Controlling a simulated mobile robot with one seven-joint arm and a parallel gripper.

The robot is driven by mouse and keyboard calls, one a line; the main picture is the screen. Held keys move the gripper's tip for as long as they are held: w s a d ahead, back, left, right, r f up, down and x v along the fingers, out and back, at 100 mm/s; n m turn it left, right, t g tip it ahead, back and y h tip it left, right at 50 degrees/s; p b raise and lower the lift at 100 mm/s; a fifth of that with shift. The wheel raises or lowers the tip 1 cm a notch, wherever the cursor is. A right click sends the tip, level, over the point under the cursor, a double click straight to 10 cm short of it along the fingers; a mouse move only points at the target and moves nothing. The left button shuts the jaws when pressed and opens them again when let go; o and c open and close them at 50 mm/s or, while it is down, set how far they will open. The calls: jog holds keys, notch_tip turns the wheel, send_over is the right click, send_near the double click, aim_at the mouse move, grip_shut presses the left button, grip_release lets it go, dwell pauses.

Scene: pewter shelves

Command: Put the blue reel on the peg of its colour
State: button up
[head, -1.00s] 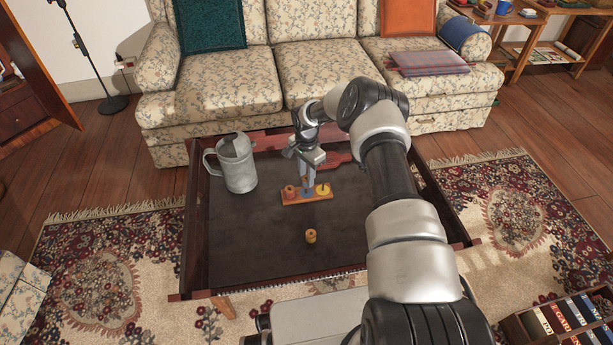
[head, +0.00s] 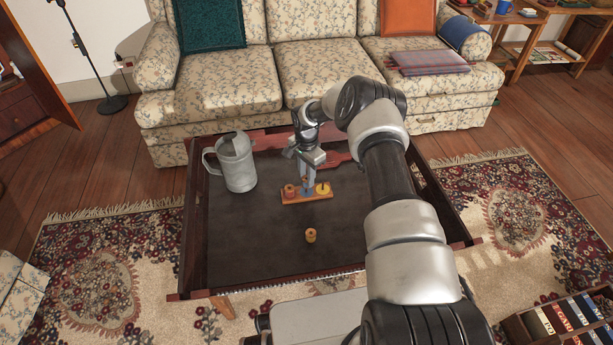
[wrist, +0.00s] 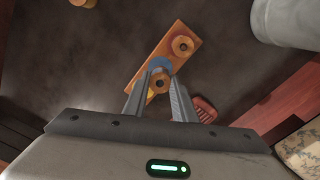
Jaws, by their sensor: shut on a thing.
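My gripper (head: 306,176) points down over the middle of the orange peg board (head: 293,200) and is shut on the blue reel (wrist: 160,64). In the wrist view the blue reel shows at the fingertips (wrist: 161,75), between the two end positions of the board. The fingers partly hide it, and I cannot tell whether it is around the middle peg or just above it. A red reel (head: 289,190) sits at the board's left end in the head view. A yellow reel (head: 322,189) is at the right end, partly behind a finger in the wrist view.
A grey metal jug (head: 238,170) stands at the back left. The table has a raised wooden rim (head: 190,235). The table's front left is clear.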

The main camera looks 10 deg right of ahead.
jog(key=shift+f, duration=1.1)
jog(key=o, duration=1.1)
jog(key=shift+r, duration=0.1)
notch_tip(320, 180, up, 17)
jog(key=p, duration=0.3)
jog(key=shift+p, duration=0.4)
jog(key=shift+r, duration=0.1)
